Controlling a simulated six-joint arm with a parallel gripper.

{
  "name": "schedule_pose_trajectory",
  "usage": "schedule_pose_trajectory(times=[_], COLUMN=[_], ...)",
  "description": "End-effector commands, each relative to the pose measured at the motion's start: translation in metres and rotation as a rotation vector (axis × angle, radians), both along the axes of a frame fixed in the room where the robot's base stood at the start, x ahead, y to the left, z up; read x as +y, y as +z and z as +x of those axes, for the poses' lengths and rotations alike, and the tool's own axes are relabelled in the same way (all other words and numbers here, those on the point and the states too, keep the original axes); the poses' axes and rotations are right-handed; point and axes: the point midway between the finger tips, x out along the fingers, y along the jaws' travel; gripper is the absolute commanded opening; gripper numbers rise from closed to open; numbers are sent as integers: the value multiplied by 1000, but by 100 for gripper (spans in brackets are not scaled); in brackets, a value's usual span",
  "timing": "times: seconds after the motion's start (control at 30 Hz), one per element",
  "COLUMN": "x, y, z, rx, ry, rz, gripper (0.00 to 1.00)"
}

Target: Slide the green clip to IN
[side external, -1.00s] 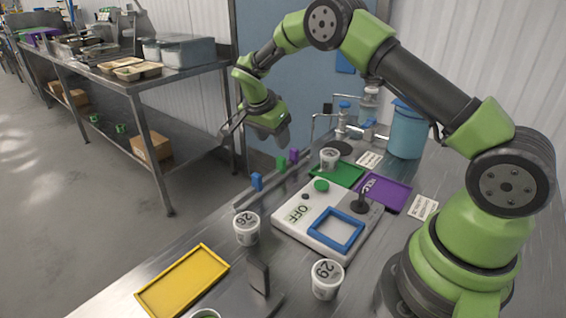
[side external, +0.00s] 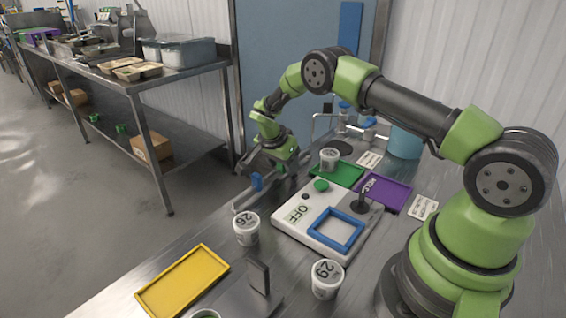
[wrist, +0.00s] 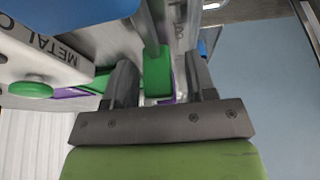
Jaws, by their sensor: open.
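The green clip (wrist: 158,74) shows in the wrist view between the two fingers of my gripper (wrist: 160,66), with a gap on the finger sides. The fingers are open and I cannot tell whether either touches it. A grey rail (wrist: 150,28) runs beside the clip. In the side external view my gripper (side external: 268,163) is low at the rail (side external: 243,203) and mostly hides the green clip. A bit of purple (wrist: 168,100) shows behind the green clip. No IN marking is readable.
A white machine (side external: 290,225) marked OFF, with a blue frame (side external: 316,237), stands right of the rail. Cups (side external: 246,236) (side external: 327,285) stand around it. A yellow tray (side external: 160,300) lies at front left. Green (side external: 350,170) and purple (side external: 399,190) trays lie behind the machine.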

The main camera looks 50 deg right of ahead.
Motion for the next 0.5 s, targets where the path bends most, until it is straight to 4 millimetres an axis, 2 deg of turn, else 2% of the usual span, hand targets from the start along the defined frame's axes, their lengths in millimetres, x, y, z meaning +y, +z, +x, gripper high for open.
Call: schedule_pose_trajectory(times=[0.03, 0.2, 0.27, 0.4, 0.5], x=[0, 0, 0, 1, 9], y=[0, 0, 0, 0, 0], z=[0, 0, 0, 0, 0], rx=[0, 1, 1, 1, 2], ry=[0, 0, 0, 1, 2], rz=[0, 0, 0, 0, 1], gripper=[51, 12, 0, 0, 0])
